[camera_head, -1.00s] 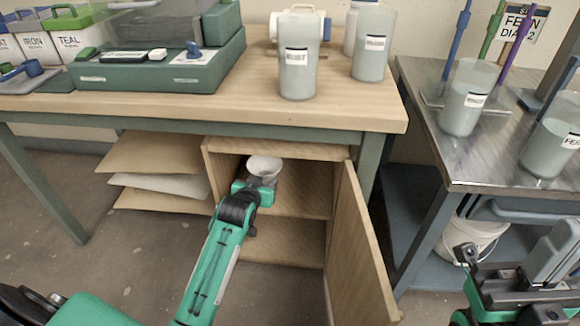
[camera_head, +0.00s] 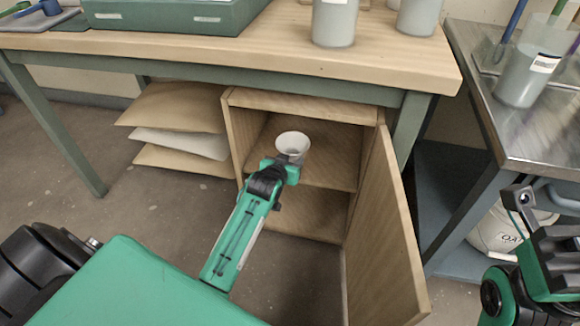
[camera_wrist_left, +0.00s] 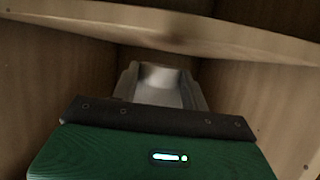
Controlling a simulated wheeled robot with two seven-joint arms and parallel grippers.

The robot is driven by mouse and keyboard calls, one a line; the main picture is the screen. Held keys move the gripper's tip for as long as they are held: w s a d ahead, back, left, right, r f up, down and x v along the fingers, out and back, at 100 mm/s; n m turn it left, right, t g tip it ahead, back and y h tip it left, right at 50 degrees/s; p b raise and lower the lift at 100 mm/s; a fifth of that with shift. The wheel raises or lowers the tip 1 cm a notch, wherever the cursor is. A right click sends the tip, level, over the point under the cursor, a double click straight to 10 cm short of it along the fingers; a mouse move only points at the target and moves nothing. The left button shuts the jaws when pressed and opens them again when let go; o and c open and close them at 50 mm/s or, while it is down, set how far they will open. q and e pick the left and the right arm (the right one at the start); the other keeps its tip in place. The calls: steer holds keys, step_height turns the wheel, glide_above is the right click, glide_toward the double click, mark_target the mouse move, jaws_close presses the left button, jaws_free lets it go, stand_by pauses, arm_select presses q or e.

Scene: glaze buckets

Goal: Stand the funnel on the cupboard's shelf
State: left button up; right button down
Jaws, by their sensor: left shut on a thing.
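The white funnel (camera_head: 293,143) is inside the open cupboard, wide mouth up, in the upper compartment. My left gripper (camera_head: 289,161) reaches in from the front and is shut on the funnel's lower part. In the left wrist view, a pale surface (camera_wrist_left: 160,82) shows between the grey fingers; it looks like the funnel. The cupboard's shelf (camera_head: 325,178) lies below and behind the gripper. The funnel's lower end is hidden, so I cannot tell whether it touches the shelf. My right gripper (camera_head: 553,240) is at the right edge, far from the cupboard; its jaws are unclear.
The cupboard door (camera_head: 385,240) stands open on the right. The cupboard's left wall (camera_head: 240,140) is close to the gripper. The wooden worktop (camera_head: 270,65) overhangs the cupboard. Stacked sacks or boards (camera_head: 180,140) lie left of it. A metal table (camera_head: 500,110) stands at right.

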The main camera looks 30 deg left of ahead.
arm_select(q)
steer(key=shift+f, duration=0.45)
steer(key=shift+f, duration=0.65)
steer(key=o, duration=1)
steer(key=shift+r, duration=0.1)
